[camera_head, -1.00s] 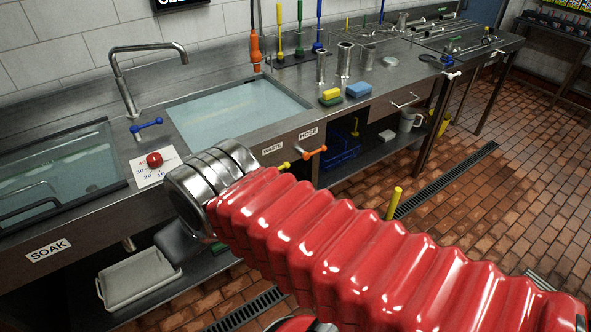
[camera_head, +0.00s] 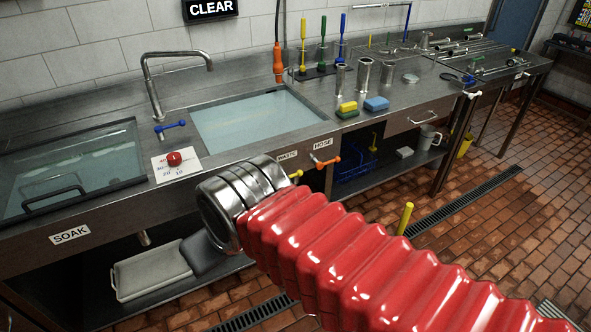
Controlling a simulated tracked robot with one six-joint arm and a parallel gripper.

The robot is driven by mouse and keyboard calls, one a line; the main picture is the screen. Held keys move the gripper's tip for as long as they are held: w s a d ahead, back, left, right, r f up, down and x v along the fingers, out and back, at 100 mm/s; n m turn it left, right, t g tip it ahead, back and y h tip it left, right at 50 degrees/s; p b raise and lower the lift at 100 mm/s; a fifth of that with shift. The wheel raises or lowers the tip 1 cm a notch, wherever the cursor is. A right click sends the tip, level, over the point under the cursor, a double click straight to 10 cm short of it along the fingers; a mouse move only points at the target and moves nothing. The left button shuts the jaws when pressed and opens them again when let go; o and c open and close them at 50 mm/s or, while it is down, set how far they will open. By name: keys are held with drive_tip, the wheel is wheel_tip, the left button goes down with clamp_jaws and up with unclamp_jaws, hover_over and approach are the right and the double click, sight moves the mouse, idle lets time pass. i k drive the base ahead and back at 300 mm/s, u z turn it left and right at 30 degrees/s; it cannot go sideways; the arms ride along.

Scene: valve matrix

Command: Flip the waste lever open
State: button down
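The waste lever (camera_head: 296,174) is a small yellow handle on the front panel of the steel sink bench. It sits just below the label reading WASTE (camera_head: 287,156). My arm, in a red bellows sleeve with a steel collar, passes in front of the bench and hides part of the panel near the lever. The collar's end lies left of the lever and nearer to me. My gripper's fingers do not show. An orange lever (camera_head: 326,161) sits right of the waste lever, under the label HOSE (camera_head: 322,143).
A water-filled sink (camera_head: 250,122) lies behind the levers, with a tap (camera_head: 150,85) and blue handle (camera_head: 170,126) at its left. A glass-covered SOAK basin (camera_head: 70,172) is at the left. A yellow post (camera_head: 405,218) stands on the brick floor.

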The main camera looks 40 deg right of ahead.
sight(299, 172)
drive_tip(key=z, duration=0.5)
drive_tip(key=i, duration=1)
